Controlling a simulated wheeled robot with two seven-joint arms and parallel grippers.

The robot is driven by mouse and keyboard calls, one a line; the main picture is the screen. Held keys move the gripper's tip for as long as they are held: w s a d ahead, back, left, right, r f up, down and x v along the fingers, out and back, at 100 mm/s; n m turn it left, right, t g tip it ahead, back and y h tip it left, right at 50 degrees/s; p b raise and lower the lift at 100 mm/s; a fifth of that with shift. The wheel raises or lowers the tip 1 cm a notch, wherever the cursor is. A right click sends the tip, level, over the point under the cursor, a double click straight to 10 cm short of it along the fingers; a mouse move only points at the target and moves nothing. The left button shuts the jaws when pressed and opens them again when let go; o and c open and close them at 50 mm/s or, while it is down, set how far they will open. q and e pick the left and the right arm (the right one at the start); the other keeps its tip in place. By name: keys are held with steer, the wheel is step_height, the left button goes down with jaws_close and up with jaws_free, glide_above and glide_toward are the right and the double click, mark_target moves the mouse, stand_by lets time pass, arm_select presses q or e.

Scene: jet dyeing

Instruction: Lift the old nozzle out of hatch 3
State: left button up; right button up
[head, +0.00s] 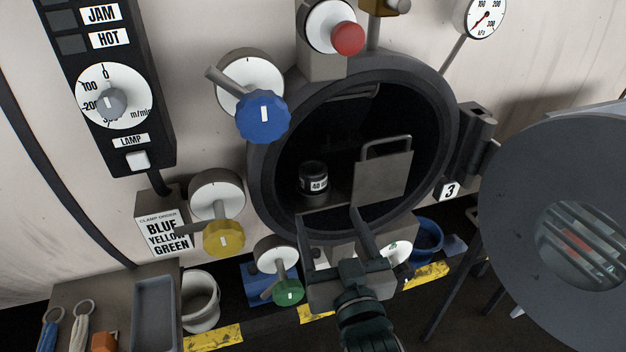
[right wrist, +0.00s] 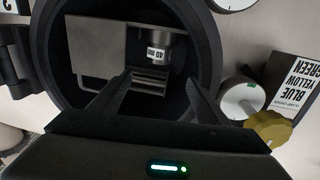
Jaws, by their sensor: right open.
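Hatch 3 (head: 258,170) is a round dark opening with a thick rim, and its door (head: 510,170) stands swung open to the right. Inside sits a small dark nozzle (head: 313,178) with a white "40" label, upright beside a grey plate with a loop handle (head: 381,178). The nozzle also shows in the right wrist view (right wrist: 154,50), ahead of the fingers. My right gripper (head: 327,217) is open and empty at the lower edge of the opening, its fingers pointing inward, apart from the nozzle. My left gripper is not in view.
Blue (head: 263,117), yellow (head: 223,238) and green (head: 288,291) clamp knobs stand around the rim. A red knob (head: 348,38) is above. A grey tray (head: 154,310) and white cup (head: 200,300) are at lower left. A blue container (head: 427,240) is below right.

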mark_target(315, 179)
steer(key=p+x, duration=0.3)
steer(key=x, duration=0.7)
steer(key=shift+d+r, duration=0.1)
steer(key=shift+w, duration=0.5)
steer(key=shift+w, duration=0.1)
steer(key=shift+w+p, duration=0.65)
steer(key=shift+p, duration=0.1)
steer(key=p+x, duration=0.1)
steer(key=x, duration=0.2)
steer(key=shift+w+f+p, duration=0.2)
steer(key=shift+w+p, duration=0.1)
steer(key=shift+w, duration=0.1)
steer(key=c, duration=1.5)
